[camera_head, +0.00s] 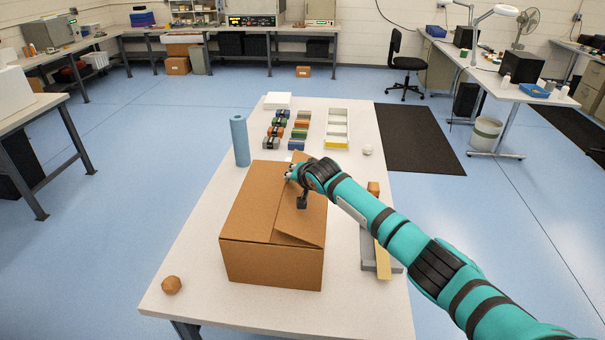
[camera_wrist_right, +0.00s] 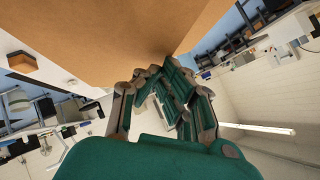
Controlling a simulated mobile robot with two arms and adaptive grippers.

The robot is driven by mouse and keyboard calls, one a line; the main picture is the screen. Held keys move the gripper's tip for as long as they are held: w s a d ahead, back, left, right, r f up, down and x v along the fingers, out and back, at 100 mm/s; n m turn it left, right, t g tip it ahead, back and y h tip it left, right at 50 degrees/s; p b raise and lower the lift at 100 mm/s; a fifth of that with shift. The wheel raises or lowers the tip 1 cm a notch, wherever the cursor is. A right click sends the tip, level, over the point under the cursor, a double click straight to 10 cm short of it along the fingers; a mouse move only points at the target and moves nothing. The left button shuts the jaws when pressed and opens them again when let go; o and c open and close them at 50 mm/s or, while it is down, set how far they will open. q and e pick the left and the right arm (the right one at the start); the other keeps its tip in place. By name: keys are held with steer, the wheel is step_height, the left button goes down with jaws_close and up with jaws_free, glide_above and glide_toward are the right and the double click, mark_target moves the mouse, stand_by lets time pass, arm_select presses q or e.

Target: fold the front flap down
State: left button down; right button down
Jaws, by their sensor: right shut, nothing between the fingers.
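A brown cardboard box (camera_head: 272,262) stands on the white table, near its front end. Its top is mostly covered by flaps. One broad flap (camera_head: 257,190) lies about level on the left. Another flap (camera_head: 297,228) on the right looks slightly tilted, with its far corner raised. I cannot tell a separate front flap; the front edge of the top shows nothing standing up. My right gripper (camera_head: 293,180) is over the right part of the top, shut and empty. In the right wrist view its fingers (camera_wrist_right: 165,75) are close under a brown cardboard panel (camera_wrist_right: 120,30); contact is unclear. My left gripper is out of view.
A blue roll (camera_head: 240,141) stands behind the box on the left. Coloured parts (camera_head: 279,128) and a white divided tray (camera_head: 337,128) lie farther back. A brown faceted piece (camera_head: 171,285) is at the front left corner. The table left of the box is clear.

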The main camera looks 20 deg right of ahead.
mark_target(289, 184)
steer(key=f+h, duration=0.1)
steer(key=a+f+n+g+h+b, duration=0.1)
steer(key=shift+w+a+f, duration=0.2)
steer(key=shift+w+f, duration=0.15)
steer(key=shift+w, duration=0.05)
steer(key=shift+w+a+f+n+h+b, duration=0.1)
steer(key=shift+f+n+h+b, duration=0.25)
steer(key=shift+n+h+b, duration=0.2)
steer(key=shift+a+f+g+h+b, duration=0.2)
steer(key=shift+f+g+h+b, duration=0.15)
steer(key=shift+f+g+b, duration=0.1)
steer(key=shift+f+n, duration=0.15)
steer(key=shift+n, duration=0.1)
steer(key=shift+w, duration=0.1)
